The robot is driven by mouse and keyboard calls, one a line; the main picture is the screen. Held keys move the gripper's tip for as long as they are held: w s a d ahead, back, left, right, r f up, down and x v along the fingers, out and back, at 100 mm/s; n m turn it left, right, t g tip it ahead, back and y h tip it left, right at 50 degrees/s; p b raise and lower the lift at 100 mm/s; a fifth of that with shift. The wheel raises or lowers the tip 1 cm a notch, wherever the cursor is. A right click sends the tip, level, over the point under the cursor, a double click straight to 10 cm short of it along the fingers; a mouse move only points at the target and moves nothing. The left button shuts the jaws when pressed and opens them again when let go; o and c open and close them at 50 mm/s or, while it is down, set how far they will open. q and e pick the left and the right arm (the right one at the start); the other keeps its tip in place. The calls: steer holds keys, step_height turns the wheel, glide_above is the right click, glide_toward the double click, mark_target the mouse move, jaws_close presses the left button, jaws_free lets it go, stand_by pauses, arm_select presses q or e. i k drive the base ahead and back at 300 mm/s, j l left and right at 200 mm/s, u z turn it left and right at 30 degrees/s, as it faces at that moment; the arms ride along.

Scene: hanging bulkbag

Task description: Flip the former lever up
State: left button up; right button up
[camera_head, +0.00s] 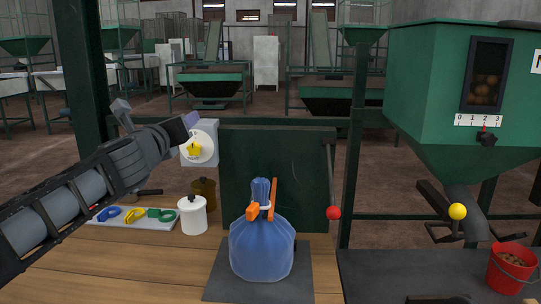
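A lever with a red ball knob (333,212) hangs at the right edge of the upright dark green panel (270,165). Its thin rod points down, with the knob at the lower end. A second lever, with a yellow ball knob (457,211), is under the green hopper at right. No label shows which one is the former lever. My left gripper (188,122) is in front of a grey box with a yellow knob (194,149), left of the panel and away from both levers. Its finger opening cannot be made out. My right gripper is not recognisable in view.
A blue tied bag (262,245) with orange parts at its neck stands on a dark mat before the panel. A white lidded pot (192,215) and a tray of coloured rings (126,224) are at left. The green hopper (440,90) and red bucket (507,275) are at right.

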mark_target(333, 213)
steer(key=k+j, duration=0.1)
steer(key=k, duration=0.9)
